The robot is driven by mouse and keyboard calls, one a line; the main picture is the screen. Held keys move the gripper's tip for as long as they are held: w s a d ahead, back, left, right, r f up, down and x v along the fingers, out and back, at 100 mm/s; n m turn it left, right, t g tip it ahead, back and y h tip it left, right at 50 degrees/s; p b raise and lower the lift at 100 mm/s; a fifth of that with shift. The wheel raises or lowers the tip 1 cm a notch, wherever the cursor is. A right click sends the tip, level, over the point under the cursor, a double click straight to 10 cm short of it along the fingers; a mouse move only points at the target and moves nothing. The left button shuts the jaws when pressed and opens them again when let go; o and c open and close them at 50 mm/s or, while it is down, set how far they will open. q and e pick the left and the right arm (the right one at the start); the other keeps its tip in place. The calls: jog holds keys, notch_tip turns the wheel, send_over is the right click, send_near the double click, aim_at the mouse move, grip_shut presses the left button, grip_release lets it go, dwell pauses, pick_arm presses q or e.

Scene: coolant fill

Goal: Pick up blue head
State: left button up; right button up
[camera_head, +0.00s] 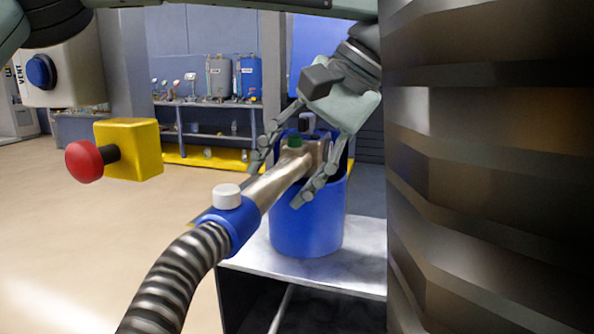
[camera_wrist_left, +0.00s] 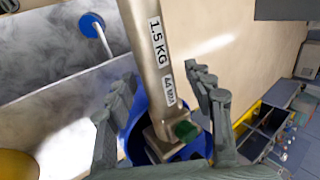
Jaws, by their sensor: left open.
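The filling head is a metallic tube (camera_head: 275,183) with a blue collar (camera_head: 230,222), a white cap and a green button (camera_head: 295,141). A ribbed hose (camera_head: 175,275) runs from its lower end. Its upper end rests in a blue bucket-like holder (camera_head: 308,222) on a metal table. My left gripper (camera_head: 278,182) is open, with fingers on either side of the tube near the green button. In the left wrist view the tube (camera_wrist_left: 158,60), marked "1.5 KG", passes between the open fingers (camera_wrist_left: 165,82). I cannot tell whether they touch it. My right gripper is not in view.
A large dark ribbed column (camera_head: 480,170) fills the right side. A yellow box with a red button (camera_head: 85,161) and a panel with a blue knob (camera_head: 40,71) stand at left. A bench with tanks (camera_head: 218,77) is behind. The floor at left is clear.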

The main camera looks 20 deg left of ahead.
pick_arm(q)
jog(key=shift+c, duration=0.3)
grip_shut()
jog(key=shift+r, duration=0.15)
dwell(0.3)
